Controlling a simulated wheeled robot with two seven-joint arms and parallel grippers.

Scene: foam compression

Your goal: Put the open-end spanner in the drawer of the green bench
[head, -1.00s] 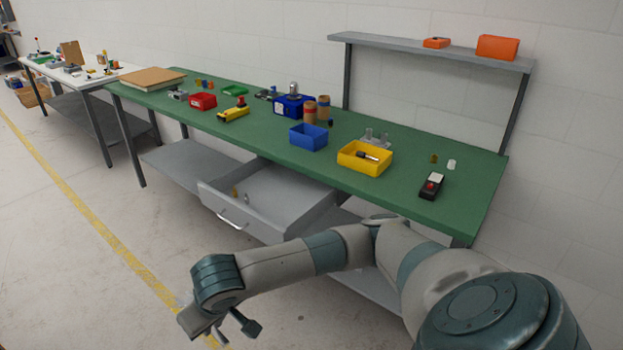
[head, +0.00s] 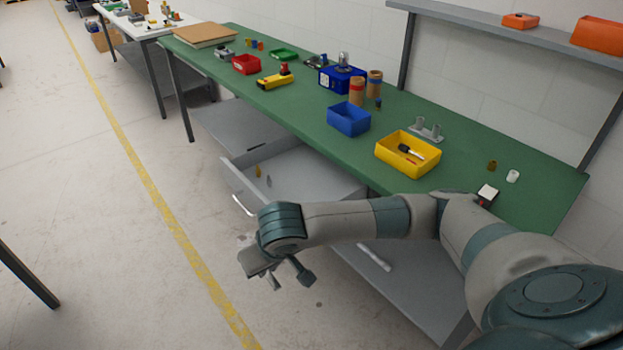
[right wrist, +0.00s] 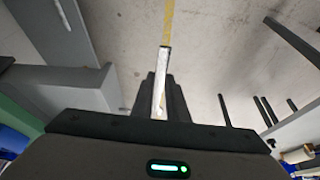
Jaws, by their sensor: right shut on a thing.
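The green bench (head: 300,105) runs diagonally across the head view. Its grey drawer (head: 312,180) is pulled open towards the floor side; a small brownish piece and a small grey piece show inside. My right gripper (head: 270,272) hangs in front of the drawer, outside it and over the floor. In the right wrist view, the dark fingers of my right gripper (right wrist: 161,88) are shut on a slim pale metal bar, which I take for the open-end spanner (right wrist: 163,62). Its jaw shape is hard to make out. My left gripper is not in view.
On the bench top are a yellow bin (head: 388,158), a blue bin (head: 348,120), a red bin (head: 245,64) and several small items. A grey lower shelf (head: 405,285) lies beneath. A pale bar (head: 375,257) shows by the shelf.

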